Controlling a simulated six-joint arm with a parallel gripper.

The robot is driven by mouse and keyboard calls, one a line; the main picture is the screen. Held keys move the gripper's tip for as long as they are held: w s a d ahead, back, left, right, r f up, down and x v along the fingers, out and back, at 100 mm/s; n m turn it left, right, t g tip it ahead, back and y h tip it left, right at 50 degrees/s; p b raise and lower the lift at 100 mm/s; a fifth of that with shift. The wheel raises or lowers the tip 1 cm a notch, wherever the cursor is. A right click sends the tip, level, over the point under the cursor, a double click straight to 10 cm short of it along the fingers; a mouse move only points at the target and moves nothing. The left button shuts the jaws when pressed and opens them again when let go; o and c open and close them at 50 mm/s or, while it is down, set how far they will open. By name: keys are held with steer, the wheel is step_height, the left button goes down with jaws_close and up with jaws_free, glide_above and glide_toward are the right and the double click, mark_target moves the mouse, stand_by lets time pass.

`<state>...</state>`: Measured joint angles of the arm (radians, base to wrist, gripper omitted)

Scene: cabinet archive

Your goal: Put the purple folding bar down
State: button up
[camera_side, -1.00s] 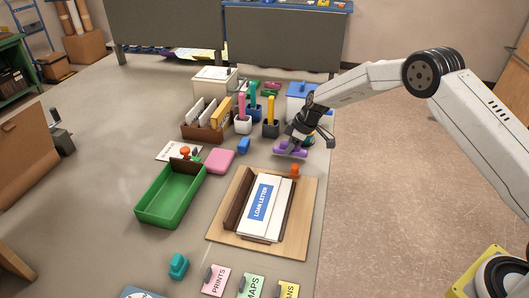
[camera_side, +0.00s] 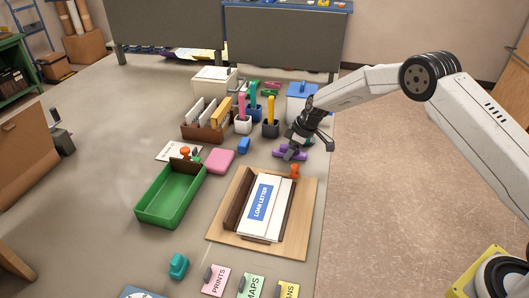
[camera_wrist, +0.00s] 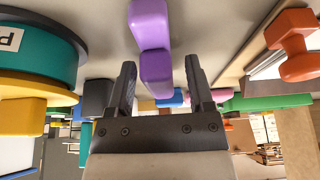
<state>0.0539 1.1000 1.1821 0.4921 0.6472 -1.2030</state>
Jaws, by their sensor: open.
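The purple folding bar (camera_side: 283,155) lies on the table's right side, behind the wooden board, and appears to rest on the tabletop. In the wrist view the purple bar (camera_wrist: 151,25) shows as two joined rounded blocks, with its near end between my fingers. My gripper (camera_side: 291,150) is low over the bar in the side view and hides part of it. In the wrist view my gripper (camera_wrist: 160,78) is open, with a gap between each finger and the bar.
An orange knobbed piece (camera_side: 295,171) stands close in front of the bar. Round teal (camera_wrist: 45,55) and yellow (camera_wrist: 25,112) pieces are close beside my gripper. Pen cups (camera_side: 271,129) stand behind. A wooden board (camera_side: 300,225) with a letter tray lies in front. The table's right edge is near.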

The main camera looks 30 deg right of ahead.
steer(key=shift+r, duration=0.1)
steer(key=v, duration=1.2)
stand_by(0.6)
steer(key=s+a+m+h, duration=0.1)
steer(key=s+m, duration=0.8)
steer(key=s, duration=2.1)
steer(key=shift+s+a+r+g+h, duration=0.3)
steer(key=shift+s+r+h, duration=0.1)
steer(key=shift+h, duration=0.7)
